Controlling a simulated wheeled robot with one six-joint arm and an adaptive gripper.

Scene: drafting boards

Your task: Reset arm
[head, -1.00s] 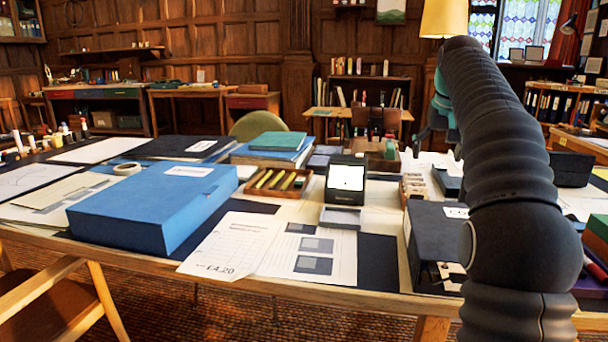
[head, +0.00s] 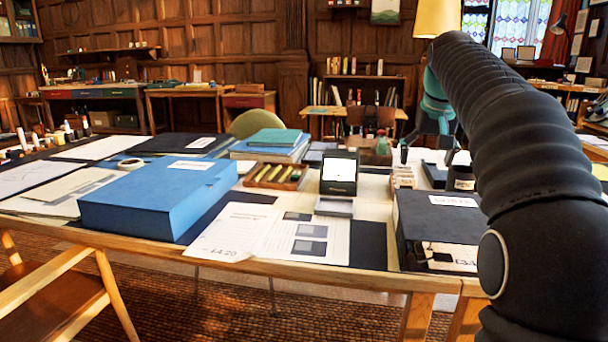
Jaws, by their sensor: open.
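My arm rises along the right side of the head view and bends over toward the far side of the table. My gripper (head: 430,152) hangs beyond the bend, above the right back part of the table (head: 390,288). Its fingers point down and are apart. Nothing shows between them. A black box (head: 440,224) with a white label lies in front of it, nearer the table's front edge. A small dark jar (head: 461,178) stands just right of the gripper, partly behind my arm.
A large blue box (head: 150,205) lies at the left, with printed sheets (head: 310,240) at the front edge. A wooden tray (head: 275,176) and a dark device with a white screen (head: 339,172) stand mid-table. A wooden chair (head: 55,290) is at the front left.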

